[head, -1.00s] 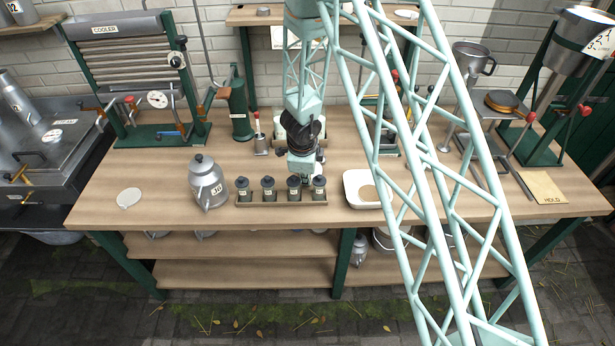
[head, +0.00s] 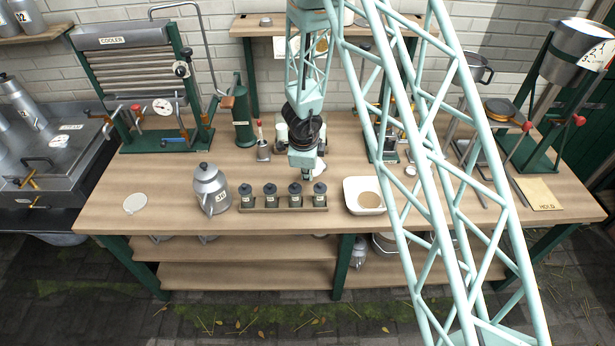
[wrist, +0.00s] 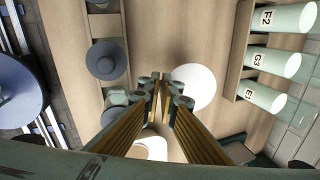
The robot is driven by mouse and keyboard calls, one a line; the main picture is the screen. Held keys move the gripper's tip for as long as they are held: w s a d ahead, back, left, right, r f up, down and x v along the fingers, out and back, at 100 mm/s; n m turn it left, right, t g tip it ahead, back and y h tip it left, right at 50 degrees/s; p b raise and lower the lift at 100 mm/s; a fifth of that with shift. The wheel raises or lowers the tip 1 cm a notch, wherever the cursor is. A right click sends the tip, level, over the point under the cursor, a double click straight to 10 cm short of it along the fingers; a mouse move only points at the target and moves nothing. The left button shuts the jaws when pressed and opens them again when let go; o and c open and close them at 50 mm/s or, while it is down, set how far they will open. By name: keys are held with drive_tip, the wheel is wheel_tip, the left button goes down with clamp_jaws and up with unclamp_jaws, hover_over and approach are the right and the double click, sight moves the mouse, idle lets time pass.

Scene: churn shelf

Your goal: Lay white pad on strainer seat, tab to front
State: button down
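A plain white disc, likely the white pad (wrist: 193,87), lies flat on the wooden bench just beyond my fingertips in the wrist view. In the head view a small white patch of it (head: 319,169) shows beside my gripper (head: 299,181). Its tab cannot be made out. In the wrist view my gripper (wrist: 165,88) points down at the bench beside the disc, its yellow-striped fingers apart with a narrow gap and nothing held. A stand with a dark, orange-edged round top (head: 499,108) is at the right; whether it is the strainer seat I cannot tell.
A rack of dark-lidded jars (head: 283,208) stands in front of my gripper, and a rack of labelled white tubes (wrist: 270,62) close by. A white tray (head: 352,187) with a tan disc is to the right. A metal can (head: 210,189) and pale disc (head: 135,204) are left.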

wheel_tip(320, 180, up, 12)
drive_tip(key=p, duration=0.8)
drive_tip(key=shift+p, duration=0.35)
idle(0.7)
